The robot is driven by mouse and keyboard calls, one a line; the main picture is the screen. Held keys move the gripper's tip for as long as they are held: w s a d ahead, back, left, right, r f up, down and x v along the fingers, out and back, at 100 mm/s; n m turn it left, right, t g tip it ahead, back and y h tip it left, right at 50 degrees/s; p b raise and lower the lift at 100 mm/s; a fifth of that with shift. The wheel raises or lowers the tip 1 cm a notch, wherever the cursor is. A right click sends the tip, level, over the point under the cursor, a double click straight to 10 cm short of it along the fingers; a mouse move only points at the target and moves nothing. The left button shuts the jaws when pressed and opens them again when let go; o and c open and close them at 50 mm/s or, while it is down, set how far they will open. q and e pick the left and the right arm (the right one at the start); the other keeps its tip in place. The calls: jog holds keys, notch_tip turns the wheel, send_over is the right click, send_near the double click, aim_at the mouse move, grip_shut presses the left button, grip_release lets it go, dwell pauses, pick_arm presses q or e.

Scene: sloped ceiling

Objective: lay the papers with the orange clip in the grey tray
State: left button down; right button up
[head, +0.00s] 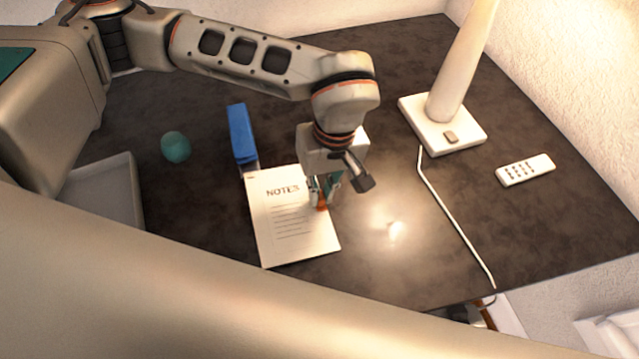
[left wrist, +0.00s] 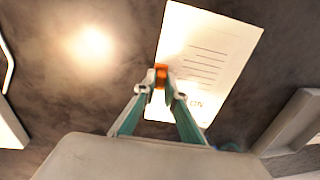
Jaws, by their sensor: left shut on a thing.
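The papers (head: 285,225), a white sheet headed "NOTES", are over the dark table in front of my left gripper (head: 322,195). The orange clip (left wrist: 161,72) is on the edge of the papers, between the fingertips in the left wrist view. My left gripper (left wrist: 160,88) is shut on the clip. I cannot tell whether the papers lie flat or are slightly raised. The grey tray (head: 124,180) stands at the left of the table in the head view, partly hidden by my own body. My right gripper is not in view.
A blue box-like object (head: 241,135) stands just behind the papers, and a teal round object (head: 175,147) lies between it and the tray. A lamp (head: 443,128) with a white cable and a white remote (head: 525,169) are at the right.

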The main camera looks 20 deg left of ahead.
pick_arm(q)
jog(key=shift+s+d, duration=0.55)
jog(key=shift+s, duration=0.3)
jog(key=c, duration=2)
grip_release()
jog(key=r, duration=0.8)
jog(key=d+r, duration=0.1)
jog(key=r, duration=0.3)
jog(key=shift+w, duration=0.3)
